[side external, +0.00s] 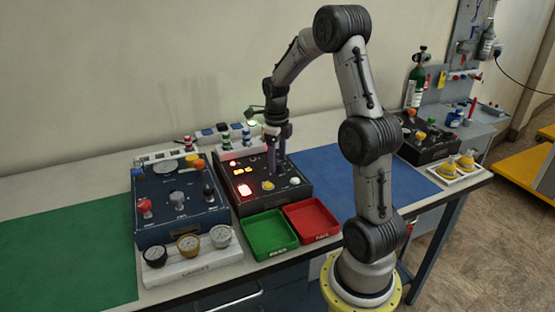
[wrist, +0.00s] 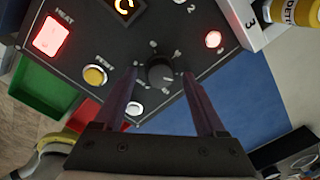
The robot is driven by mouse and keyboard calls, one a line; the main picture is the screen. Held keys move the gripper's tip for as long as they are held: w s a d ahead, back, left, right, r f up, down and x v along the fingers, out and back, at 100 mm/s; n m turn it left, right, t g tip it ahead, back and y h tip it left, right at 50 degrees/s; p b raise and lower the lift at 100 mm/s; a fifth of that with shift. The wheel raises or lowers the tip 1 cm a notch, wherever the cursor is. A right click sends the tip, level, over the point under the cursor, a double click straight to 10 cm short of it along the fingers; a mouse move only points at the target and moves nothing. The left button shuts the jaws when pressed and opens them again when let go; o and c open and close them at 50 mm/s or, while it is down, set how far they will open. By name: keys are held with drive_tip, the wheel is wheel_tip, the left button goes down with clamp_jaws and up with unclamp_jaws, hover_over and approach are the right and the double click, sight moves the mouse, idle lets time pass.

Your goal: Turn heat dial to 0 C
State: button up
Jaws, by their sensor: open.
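The black control box (side external: 240,207) stands mid-bench in the side view, and its panel (wrist: 108,58) fills the top of the wrist view. A dark round dial (wrist: 160,72) with small white marks around it sits on this panel. The marks and the dial's setting are too small to read. My gripper (wrist: 160,74) is open, one finger to each side of the dial, with gaps showing. In the side view my gripper (side external: 276,168) points down over the box. I cannot tell whether the fingertips touch the panel.
The panel has a lit red square (wrist: 51,36) marked HEAT, a yellow button (wrist: 95,75), a white button (wrist: 134,108) and a red light (wrist: 213,39). Green (side external: 253,241) and red (side external: 322,230) trays lie in front. A blue box (side external: 165,224) stands left.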

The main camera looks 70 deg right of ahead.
drive_tip(key=shift+f, duration=0.2)
clamp_jaws()
idle(0.3)
